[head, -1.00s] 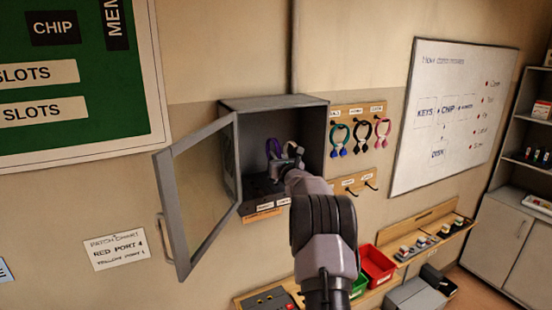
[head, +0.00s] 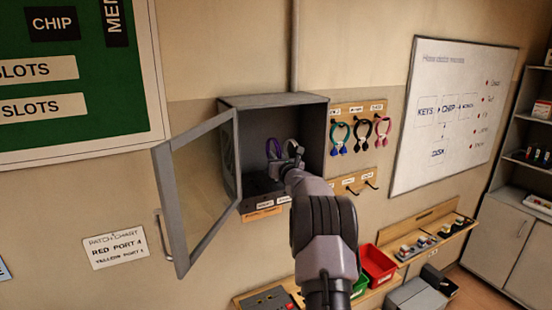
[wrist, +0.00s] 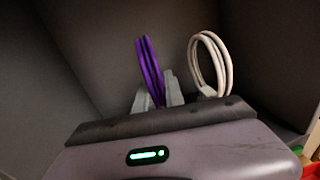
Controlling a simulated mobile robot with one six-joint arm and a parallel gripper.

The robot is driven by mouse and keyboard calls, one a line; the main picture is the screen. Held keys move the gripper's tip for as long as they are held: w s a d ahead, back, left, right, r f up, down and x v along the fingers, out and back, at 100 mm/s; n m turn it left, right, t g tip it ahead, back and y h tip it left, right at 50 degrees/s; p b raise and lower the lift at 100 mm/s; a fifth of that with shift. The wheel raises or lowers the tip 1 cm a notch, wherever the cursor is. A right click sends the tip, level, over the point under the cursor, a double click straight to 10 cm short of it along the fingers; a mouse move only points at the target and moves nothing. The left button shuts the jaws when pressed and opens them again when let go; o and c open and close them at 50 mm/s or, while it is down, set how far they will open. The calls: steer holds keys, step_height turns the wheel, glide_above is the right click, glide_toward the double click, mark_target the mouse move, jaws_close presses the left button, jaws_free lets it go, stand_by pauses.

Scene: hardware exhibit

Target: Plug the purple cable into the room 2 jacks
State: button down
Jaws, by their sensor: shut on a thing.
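The purple cable (head: 273,147) is a bundled loop inside the open grey wall cabinet (head: 274,103). In the wrist view the purple cable (wrist: 150,70) stands up between the two grey fingers of my gripper (wrist: 158,100). My gripper (head: 289,163) is shut on its lower part. The plug end is hidden behind the fingers and the gripper body. The dark jack block (head: 258,186) lies low in the cabinet, with small white labels (head: 265,204) on its front edge. The label writing is too small to read, and my arm covers its right part.
A white looped cable (wrist: 210,65) stands just right of my gripper. The cabinet's glass door (head: 200,185) hangs open on the left. Cables hang on a peg board (head: 358,108) to the right. A red bin (head: 378,265) sits below.

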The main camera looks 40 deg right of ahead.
steer(key=shift+f+b, duration=0.65)
steer(key=shift+b, duration=0.4)
stand_by(1.5)
steer(key=c, duration=1.3)
jaws_free()
steer(key=shift+c, duration=0.2)
steer(key=o, duration=0.6)
steer(key=shift+o, duration=0.2)
